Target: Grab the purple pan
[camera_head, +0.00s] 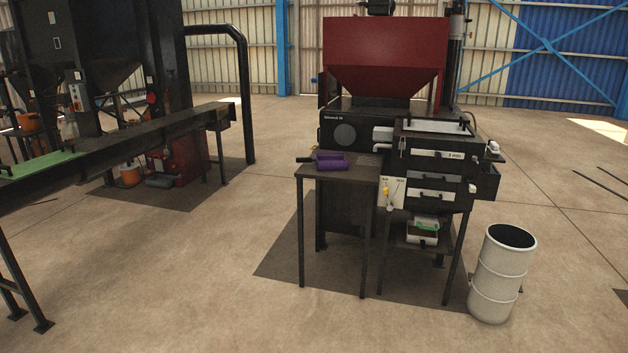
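The purple pan (332,162) lies on top of a small dark table (350,175) near the middle of the view. It is a shallow purple tray shape, and a short black handle-like piece sticks out at its left end. Neither of my grippers shows in the head view, so nothing of mine is touching the pan.
A black machine with a red hopper (385,50) stands behind and right of the table. A white barrel (497,275) stands front right. A long dark conveyor-like bench (110,140) runs along the left. The floor before the table is clear.

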